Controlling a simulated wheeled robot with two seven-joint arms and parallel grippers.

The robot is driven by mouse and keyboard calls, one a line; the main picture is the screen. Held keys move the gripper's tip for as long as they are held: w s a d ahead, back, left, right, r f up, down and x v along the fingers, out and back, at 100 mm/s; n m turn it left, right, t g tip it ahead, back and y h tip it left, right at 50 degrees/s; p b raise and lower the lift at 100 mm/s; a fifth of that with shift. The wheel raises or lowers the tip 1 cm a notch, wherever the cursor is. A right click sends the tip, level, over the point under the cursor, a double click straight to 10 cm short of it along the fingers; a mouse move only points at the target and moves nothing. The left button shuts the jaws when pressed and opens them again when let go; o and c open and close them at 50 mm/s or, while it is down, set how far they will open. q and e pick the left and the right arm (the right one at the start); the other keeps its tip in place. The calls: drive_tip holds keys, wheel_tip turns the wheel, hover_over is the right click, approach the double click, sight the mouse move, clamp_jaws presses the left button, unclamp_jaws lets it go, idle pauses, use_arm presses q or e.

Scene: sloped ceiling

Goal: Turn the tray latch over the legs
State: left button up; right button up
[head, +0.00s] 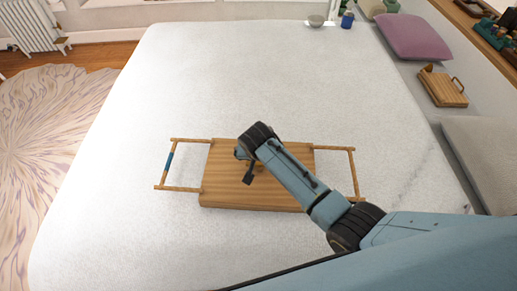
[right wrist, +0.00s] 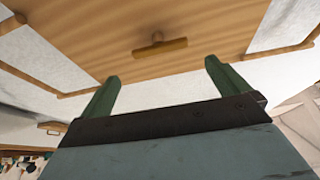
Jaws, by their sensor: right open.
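A wooden tray (head: 225,185) lies on the pale bed with its flat board up. A leg frame with a blue band (head: 169,162) sticks out on its left, and a plain leg frame (head: 353,172) on its right. In the right wrist view, the small wooden tray latch (right wrist: 160,46) sits on the board (right wrist: 90,30), its bar nearly level in the picture. My right gripper (head: 245,166) is over the board, and my arm hides the latch in the head view. Its green fingers (right wrist: 162,68) are open and empty, apart from the latch. My left gripper is not in view.
The bed (head: 120,215) is clear around the tray. At the right are a mauve cushion (head: 415,37), a wooden piece with a handle (head: 443,88) and a grey cushion (head: 485,150). A bowl (head: 316,20) and blue bottle (head: 347,19) stand at the far edge.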

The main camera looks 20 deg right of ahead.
drive_tip(key=v, duration=0.6)
drive_tip(key=shift+p, duration=0.45)
